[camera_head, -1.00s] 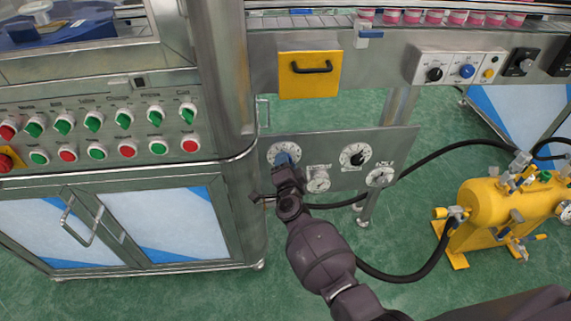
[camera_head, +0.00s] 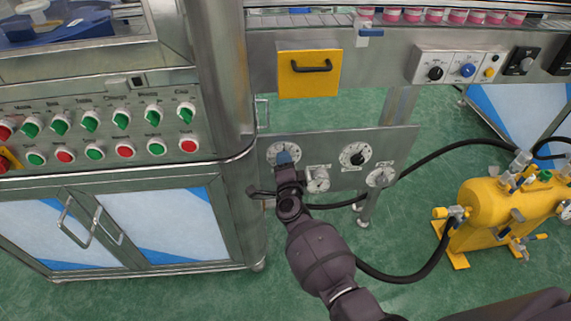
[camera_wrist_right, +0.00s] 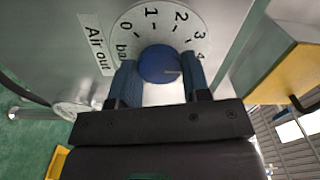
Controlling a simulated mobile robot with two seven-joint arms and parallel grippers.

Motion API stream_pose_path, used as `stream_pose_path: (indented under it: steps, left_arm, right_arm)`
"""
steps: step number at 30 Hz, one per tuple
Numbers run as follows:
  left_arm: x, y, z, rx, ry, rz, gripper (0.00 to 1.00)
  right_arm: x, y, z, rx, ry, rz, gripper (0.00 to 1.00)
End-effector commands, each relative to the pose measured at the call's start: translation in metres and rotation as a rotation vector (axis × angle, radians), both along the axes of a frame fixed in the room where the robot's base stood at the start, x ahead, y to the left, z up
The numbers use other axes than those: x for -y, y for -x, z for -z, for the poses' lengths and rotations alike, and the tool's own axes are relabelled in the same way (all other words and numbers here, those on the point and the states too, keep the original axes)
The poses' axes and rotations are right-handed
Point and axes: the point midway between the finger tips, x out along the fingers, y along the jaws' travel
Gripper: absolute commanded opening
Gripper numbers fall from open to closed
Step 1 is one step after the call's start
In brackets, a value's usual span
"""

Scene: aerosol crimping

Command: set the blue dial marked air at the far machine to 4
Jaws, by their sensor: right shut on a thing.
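The blue dial (camera_head: 284,157) sits on a white round scale on the low grey panel under the far machine. In the right wrist view the blue knob (camera_wrist_right: 159,64) is in the middle of a scale numbered 0 to 4, beside an "Air out" label (camera_wrist_right: 96,45). A thin pale mark on the knob points right, roughly toward the 4 end; its exact reading is unclear. My right gripper (camera_wrist_right: 161,78) is shut on the knob, one finger on each side. The right finger covers part of the scale near 4. My left gripper is out of view.
The same panel holds a black-knobbed dial (camera_head: 355,155) and small gauges (camera_head: 317,179). A yellow tank (camera_head: 495,209) with black hoses stands at the right. A cabinet with green and red switches (camera_head: 90,122) is close at the left.

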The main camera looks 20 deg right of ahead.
Motion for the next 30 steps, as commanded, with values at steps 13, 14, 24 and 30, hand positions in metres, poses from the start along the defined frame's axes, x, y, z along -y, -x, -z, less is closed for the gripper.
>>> stream_pose_path:
  steps: [13,14,24,30]
  left_arm:
    - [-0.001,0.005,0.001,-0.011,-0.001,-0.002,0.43]
    - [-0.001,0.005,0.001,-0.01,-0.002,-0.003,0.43]
    - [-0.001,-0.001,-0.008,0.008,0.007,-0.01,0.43]
    - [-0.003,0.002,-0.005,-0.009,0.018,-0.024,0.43]
  right_arm:
    - [0.0,0.0,0.001,-0.001,0.001,0.0,0.69]
    - [0.0,0.0,0.0,-0.001,0.001,0.0,0.69]
    - [-0.008,0.027,-0.003,0.002,0.001,0.0,0.69]
    - [-0.017,0.059,-0.003,0.001,0.0,0.0,0.69]
